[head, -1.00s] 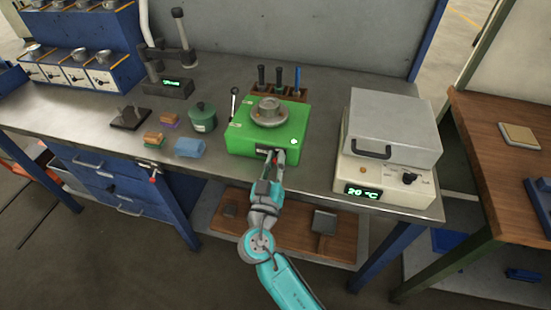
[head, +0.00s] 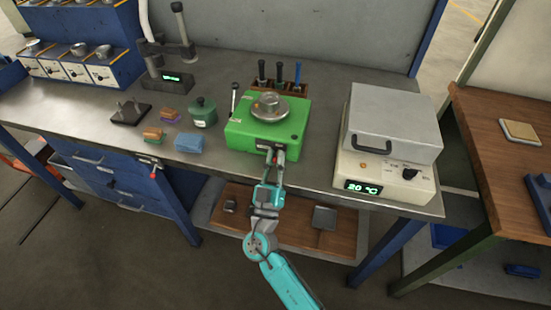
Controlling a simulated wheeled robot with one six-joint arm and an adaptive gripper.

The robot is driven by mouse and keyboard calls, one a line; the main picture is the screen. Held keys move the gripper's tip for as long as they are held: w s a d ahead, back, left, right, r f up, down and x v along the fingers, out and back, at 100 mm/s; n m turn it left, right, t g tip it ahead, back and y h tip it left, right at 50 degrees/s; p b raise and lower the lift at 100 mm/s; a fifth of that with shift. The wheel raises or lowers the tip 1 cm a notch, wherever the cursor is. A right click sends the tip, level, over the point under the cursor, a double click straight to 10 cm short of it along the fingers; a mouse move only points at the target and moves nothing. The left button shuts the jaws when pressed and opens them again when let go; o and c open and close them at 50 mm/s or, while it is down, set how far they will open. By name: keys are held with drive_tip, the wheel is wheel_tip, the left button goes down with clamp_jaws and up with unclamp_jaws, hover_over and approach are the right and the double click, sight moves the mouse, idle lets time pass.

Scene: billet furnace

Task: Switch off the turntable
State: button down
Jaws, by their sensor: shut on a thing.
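The turntable is a green box (head: 240,136) on the metal bench, with a round metal plate (head: 269,106) on top carrying a ring-shaped piece. A dark switch panel (head: 263,145) is on the front face, partly hidden by my fingers. My gripper (head: 275,154) is at this front face, with its fingers close together on what looks like the switch. The switch itself is too small and covered to make out its position.
A lidded heater (head: 392,125) reading 20 °C stands to the right. A blue block (head: 188,143), a green pot (head: 203,113) and small blocks lie to the left. A tool rack (head: 283,87) stands behind. The bench's front edge is close below my gripper.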

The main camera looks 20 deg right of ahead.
drive_tip(key=c, duration=1.1)
unclamp_jaws()
drive_tip(key=v, duration=1.2)
